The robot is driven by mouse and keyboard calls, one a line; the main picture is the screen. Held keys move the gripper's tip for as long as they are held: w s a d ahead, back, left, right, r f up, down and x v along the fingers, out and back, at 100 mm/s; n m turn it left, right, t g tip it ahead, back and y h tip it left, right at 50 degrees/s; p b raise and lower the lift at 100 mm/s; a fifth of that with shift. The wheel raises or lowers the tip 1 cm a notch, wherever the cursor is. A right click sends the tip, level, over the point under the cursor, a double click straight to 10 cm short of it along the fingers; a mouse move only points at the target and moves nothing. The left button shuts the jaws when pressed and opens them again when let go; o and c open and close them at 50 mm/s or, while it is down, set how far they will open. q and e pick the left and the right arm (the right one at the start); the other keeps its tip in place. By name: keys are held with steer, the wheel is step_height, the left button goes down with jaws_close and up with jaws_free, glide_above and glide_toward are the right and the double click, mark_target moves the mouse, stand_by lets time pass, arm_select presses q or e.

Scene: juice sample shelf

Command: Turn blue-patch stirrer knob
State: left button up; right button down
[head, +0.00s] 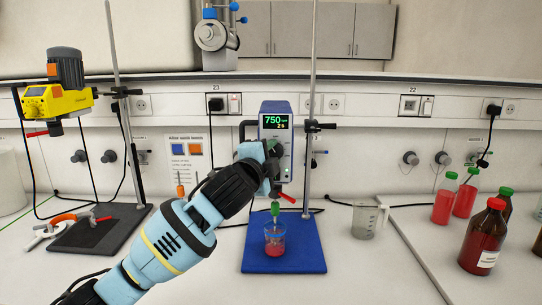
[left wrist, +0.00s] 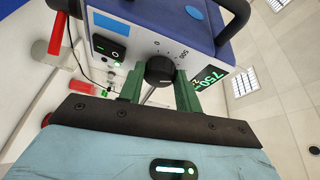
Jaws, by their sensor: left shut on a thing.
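The blue stirrer (head: 274,122) is mounted on a stand above a blue base plate (head: 300,255), and its green display reads 750. A blue patch (left wrist: 104,20) shows on its casing in the left wrist view. Its black round knob (left wrist: 159,70) sits on the white front panel beside a printed scale. My left gripper (head: 273,160) reaches up to the stirrer front and hides the knob in the head view. In the left wrist view my left gripper (left wrist: 159,82) has its green fingers on either side of the knob, shut on it. My right gripper is not in view.
A beaker with red liquid (head: 275,240) stands under the stirrer. A clear jug (head: 368,220) and red bottles (head: 484,235) stand to the right. A yellow stirrer (head: 58,100) on another stand is at the left. The bench between jug and base plate is clear.

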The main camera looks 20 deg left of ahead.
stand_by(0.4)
arm_select(q)
steer(key=o, duration=1)
steer(key=s, duration=0.7)
steer(key=shift+s+a, duration=0.35)
steer(key=shift+a, duration=0.05)
steer(key=shift+f, duration=0.15)
